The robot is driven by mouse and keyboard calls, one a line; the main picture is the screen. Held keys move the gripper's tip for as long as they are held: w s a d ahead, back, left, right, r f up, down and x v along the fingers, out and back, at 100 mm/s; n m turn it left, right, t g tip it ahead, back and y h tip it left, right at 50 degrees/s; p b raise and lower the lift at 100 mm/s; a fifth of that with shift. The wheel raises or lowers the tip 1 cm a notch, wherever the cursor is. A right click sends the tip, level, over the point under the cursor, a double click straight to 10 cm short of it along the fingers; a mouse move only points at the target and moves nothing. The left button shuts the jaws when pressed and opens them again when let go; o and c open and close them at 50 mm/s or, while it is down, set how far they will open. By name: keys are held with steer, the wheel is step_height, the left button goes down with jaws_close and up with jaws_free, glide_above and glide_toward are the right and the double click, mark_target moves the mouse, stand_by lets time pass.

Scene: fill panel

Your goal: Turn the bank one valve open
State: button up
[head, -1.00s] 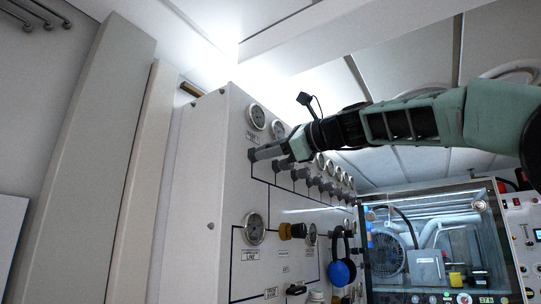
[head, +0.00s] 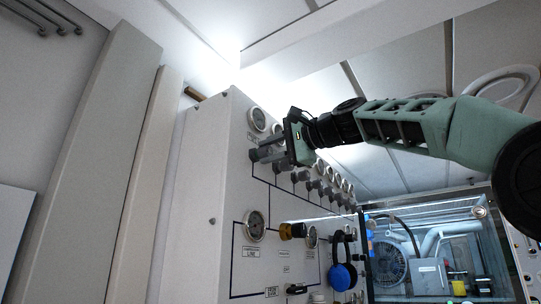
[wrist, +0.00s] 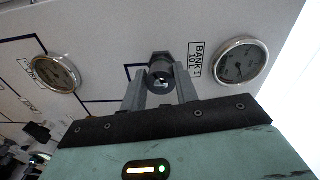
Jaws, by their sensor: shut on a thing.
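The bank one valve (wrist: 162,72) is a small grey knob on the white panel, beside a "BANK 1" label (wrist: 196,60) in the wrist view. My gripper (wrist: 161,82) is shut on it, with one grey finger on each side of the knob. In the head view my gripper (head: 265,152) reaches the panel's upper left, at the first valve of the row. The fingers and the gripper body hide most of that valve there. How far the knob is turned cannot be told.
A round gauge (wrist: 242,62) sits close beside the label, and another gauge (wrist: 56,74) lies to the left. More grey valves (head: 299,177) run along the white panel (head: 222,200). A blue round item (head: 342,276) hangs lower right.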

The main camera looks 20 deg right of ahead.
steer(key=n+b, duration=0.1)
steer(key=n, duration=0.2)
steer(key=shift+f+n, duration=0.1)
steer(key=shift+n, duration=0.3)
stand_by(0.5)
steer(key=o, duration=1)
steer(key=shift+b, duration=0.3)
steer(key=b+v, duration=0.4)
steer(key=v, duration=1.3)
steer(key=shift+s+f+b, duration=0.1)
steer(key=shift+s+b, duration=0.15)
steer(key=shift+b, duration=0.05)
